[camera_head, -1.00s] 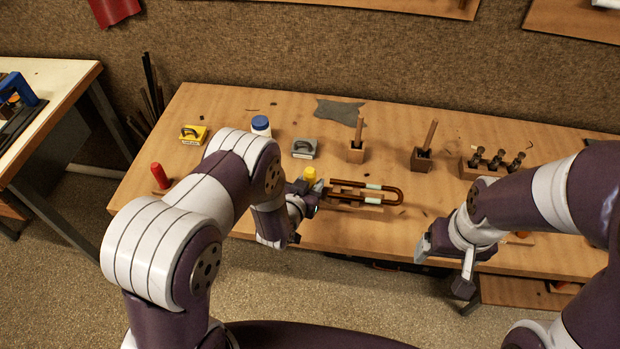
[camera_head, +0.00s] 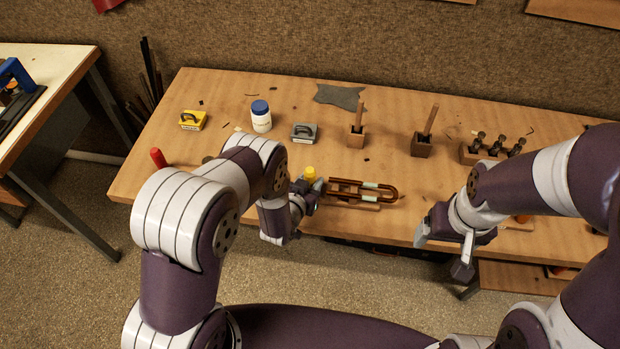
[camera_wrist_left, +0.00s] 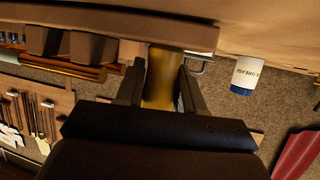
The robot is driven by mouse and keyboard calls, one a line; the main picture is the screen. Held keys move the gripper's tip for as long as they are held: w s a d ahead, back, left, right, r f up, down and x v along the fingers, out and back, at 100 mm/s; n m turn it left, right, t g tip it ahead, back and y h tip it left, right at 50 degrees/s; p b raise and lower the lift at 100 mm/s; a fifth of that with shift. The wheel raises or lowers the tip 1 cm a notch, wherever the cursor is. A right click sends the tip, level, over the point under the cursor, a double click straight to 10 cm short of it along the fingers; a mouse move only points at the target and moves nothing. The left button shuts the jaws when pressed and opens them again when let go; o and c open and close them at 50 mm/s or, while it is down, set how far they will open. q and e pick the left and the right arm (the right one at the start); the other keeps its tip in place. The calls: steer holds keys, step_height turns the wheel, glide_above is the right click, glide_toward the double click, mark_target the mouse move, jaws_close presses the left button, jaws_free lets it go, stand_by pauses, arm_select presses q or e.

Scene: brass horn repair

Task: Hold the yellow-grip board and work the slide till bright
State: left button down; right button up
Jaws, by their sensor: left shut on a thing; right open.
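The board (camera_head: 345,204) with the yellow grip (camera_head: 310,173) is near the bench's front edge. My left gripper (camera_head: 305,190) is shut on the yellow grip, which also shows between the fingers in the left wrist view (camera_wrist_left: 160,80). A brown-orange U-shaped slide (camera_head: 392,193) with pale bands lies along the board, its bend to the right. Part of it shows in the left wrist view (camera_wrist_left: 60,69). My right gripper (camera_head: 440,243) is open and empty, right of the slide and apart from it, by the front edge. I cannot tell how bright the slide is.
Behind are a yellow block (camera_head: 192,120), a blue-capped white jar (camera_head: 261,119), a grey block (camera_head: 304,133), a grey cloth (camera_head: 341,96), two wooden holders (camera_head: 357,137) (camera_head: 422,148) and a valve rack (camera_head: 476,155). A red handle (camera_head: 158,157) stands left. Bench between is mostly clear.

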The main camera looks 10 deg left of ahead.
arm_select(q)
steer(key=shift+f, duration=0.1)
stand_by(0.6)
steer(key=c, duration=0.8)
jaws_free()
steer(key=c, duration=0.9)
